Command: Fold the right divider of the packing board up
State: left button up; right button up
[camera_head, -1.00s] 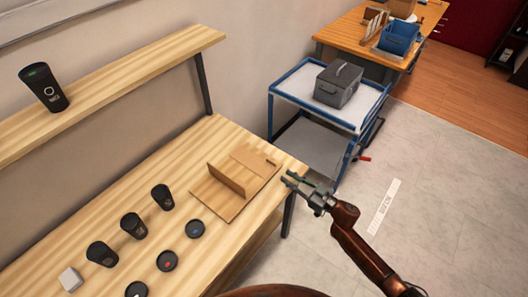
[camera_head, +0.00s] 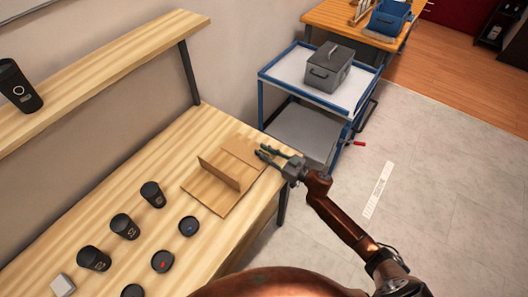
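The packing board (camera_head: 204,193) is a flat brown board lying on the wooden bench. One divider (camera_head: 220,172) stands upright across its middle. The right divider (camera_head: 241,149) lies flat at the board's far right end. My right gripper (camera_head: 260,153) is at the outer edge of this flat divider, with its fingers apart and nothing visible between them. The fingers cover part of that edge, and I cannot tell whether they touch it. My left gripper is not in view.
Several black cups, including one (camera_head: 153,194), and black lids, including one (camera_head: 188,226), stand left of the board on the bench (camera_head: 165,160). A blue-framed cart (camera_head: 285,72) with a grey box (camera_head: 328,68) is beyond the bench's right end.

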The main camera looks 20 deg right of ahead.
jog(key=shift+c, duration=0.2)
jog(key=c, duration=0.5)
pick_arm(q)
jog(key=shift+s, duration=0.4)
pick_arm(e)
jog(key=shift+d, duration=0.1)
grip_shut()
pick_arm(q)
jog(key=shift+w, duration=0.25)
